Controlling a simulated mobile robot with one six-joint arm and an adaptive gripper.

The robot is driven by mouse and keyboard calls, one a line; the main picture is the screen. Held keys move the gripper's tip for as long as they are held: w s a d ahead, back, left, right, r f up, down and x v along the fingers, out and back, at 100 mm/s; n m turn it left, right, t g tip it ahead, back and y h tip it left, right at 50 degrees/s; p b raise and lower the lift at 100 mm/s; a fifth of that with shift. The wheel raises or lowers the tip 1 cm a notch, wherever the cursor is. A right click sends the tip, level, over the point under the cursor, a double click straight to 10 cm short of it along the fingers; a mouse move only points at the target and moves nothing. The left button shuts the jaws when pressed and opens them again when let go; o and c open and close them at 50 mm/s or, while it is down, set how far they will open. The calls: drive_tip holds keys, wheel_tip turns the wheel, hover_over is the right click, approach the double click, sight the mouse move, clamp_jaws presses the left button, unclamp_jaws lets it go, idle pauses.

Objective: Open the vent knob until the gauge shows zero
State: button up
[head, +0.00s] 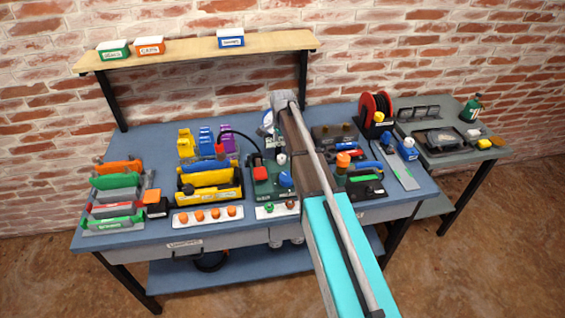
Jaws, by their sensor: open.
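A dark green test unit (262,188) stands near the front middle of the blue workbench. It carries a red part (257,161), a small round white face (281,158) that looks like the gauge, and a blue knob (285,180). I cannot tell which part is the vent knob, and the gauge's reading is too small to make out. My arm reaches in from the bottom right and covers the unit's right side. My gripper (276,150) is open, small and mostly hidden, hanging below the wrist just behind the unit. I see no contact with a knob.
A strip with orange knobs (208,215) and a yellow-black tool caddy (212,186) stand left of the unit. Green and orange holders (117,182) fill the bench's left end. A red reel (376,108) stands back right. A shelf (190,51) with small boxes spans the back.

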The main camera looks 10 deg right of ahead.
sight(282, 157)
drive_tip(key=shift+w+f+b, duration=0.1)
drive_tip(key=shift+f+b, duration=3.45)
drive_tip(key=shift+f, duration=0.35)
